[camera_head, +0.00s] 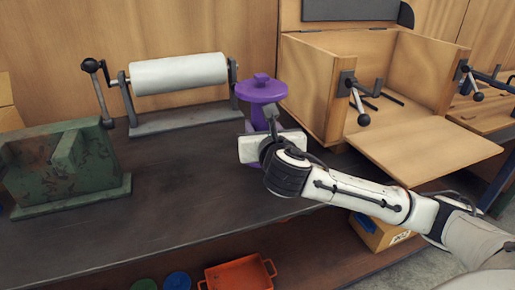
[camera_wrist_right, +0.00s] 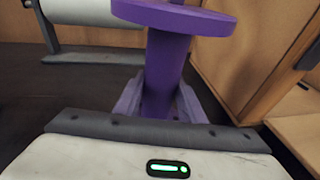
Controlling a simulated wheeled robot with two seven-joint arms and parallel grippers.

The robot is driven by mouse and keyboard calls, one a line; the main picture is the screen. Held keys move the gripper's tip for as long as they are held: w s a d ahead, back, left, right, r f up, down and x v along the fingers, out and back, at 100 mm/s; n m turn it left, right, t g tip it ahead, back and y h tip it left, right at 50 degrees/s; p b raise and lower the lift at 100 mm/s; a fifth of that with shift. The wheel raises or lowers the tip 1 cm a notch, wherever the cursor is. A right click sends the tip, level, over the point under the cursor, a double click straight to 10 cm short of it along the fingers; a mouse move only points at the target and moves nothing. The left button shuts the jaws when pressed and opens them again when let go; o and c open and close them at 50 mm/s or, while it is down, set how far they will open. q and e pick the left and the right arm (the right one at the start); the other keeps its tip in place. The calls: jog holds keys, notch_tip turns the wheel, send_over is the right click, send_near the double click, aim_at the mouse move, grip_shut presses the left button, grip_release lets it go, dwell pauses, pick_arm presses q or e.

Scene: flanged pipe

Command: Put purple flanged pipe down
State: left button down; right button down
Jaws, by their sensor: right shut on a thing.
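The purple flanged pipe (camera_head: 261,90) stands upright at the back of the dark workbench, between the white roller and the wooden box. Its wide top flange shows above my right gripper (camera_head: 272,126). In the right wrist view the pipe's shaft (camera_wrist_right: 163,75) rises between the two fingers of my right gripper (camera_wrist_right: 160,105), which is shut on it. The pipe's lower end is hidden behind the gripper, so I cannot tell whether it touches the bench. My left gripper is not in view.
A white roller (camera_head: 180,74) with a crank stands left of the pipe. An open wooden box (camera_head: 312,85) with clamps stands close on its right. A green metal block (camera_head: 65,160) sits at the left. The bench's (camera_head: 190,185) middle front is clear. An orange tray (camera_head: 238,275) lies below.

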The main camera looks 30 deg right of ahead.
jog(key=shift+f+b, duration=0.4)
jog(key=shift+f, duration=1.6)
jog(key=shift+f, duration=0.1)
jog(key=c, duration=1.2)
grip_release()
jog(key=shift+f, duration=0.15)
jog(key=shift+o, duration=0.2)
jog(key=shift+s, duration=0.1)
jog(key=v, duration=1.2)
jog(key=shift+p, duration=0.4)
